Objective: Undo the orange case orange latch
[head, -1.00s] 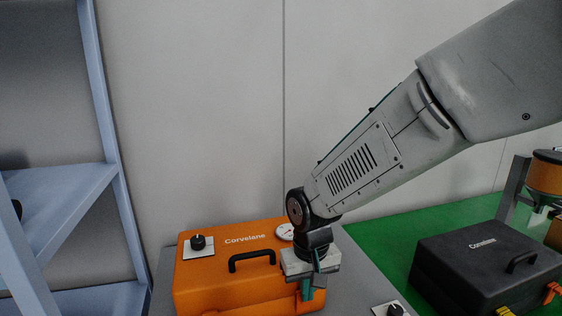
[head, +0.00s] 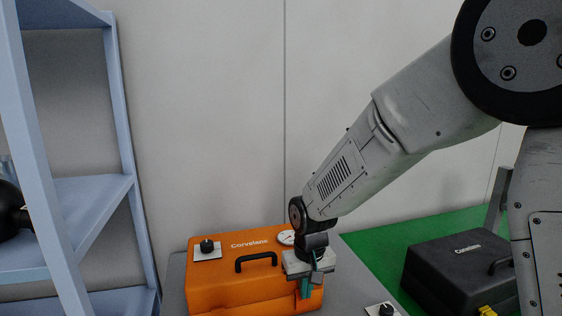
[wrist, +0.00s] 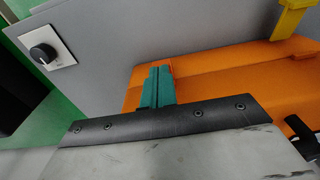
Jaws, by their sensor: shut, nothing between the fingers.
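The orange case (head: 222,292) stands closed on a grey surface, with a black handle and the word Corvelane on its lid. My gripper (head: 306,289) is at the case's front right, its teal fingers shut and empty, pointing down. In the wrist view the fingers (wrist: 157,86) lie over the case's edge. A small brighter orange piece, which looks like the orange latch (wrist: 167,64), shows just past the fingertips. Most of it is hidden, and I cannot tell whether they touch. A yellow latch (wrist: 290,18) sits farther along the case's front in the wrist view.
A dark Corvelane case (head: 455,262) with a yellow latch stands at right on a green surface. A black knob on a white plate (head: 382,309) lies between the cases. Blue shelving (head: 95,190) stands left.

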